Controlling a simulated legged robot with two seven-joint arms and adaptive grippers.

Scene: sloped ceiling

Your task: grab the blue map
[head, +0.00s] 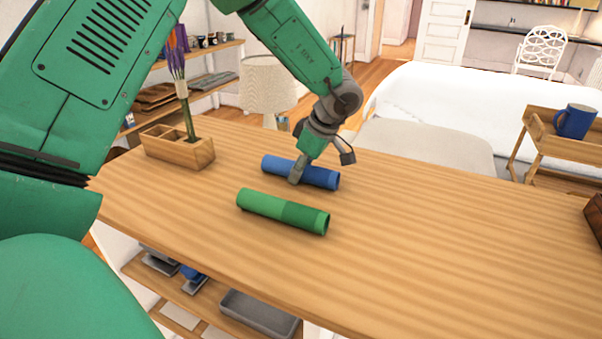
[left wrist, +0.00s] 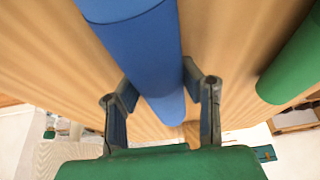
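The blue map (head: 318,174) is a rolled tube lying on the wooden table, behind the green roll. It also shows in the left wrist view (left wrist: 150,50), running between my fingers. My left gripper (head: 320,168) is over the blue map with its fingers spread. One finger is on the near side of the map, the other towards its right end and far side. In the left wrist view, the fingers of my left gripper (left wrist: 160,85) stand on either side of the map, and the tips are close to its edges. I cannot tell whether they touch it. My right gripper is not in view.
A green roll (head: 283,211) lies just in front of the blue map, and shows in the left wrist view (left wrist: 295,60). A wooden box (head: 180,153) with flowers stands at the left. The table (head: 440,235) is clear to the right. A blue mug (head: 575,121) stands on a tray table.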

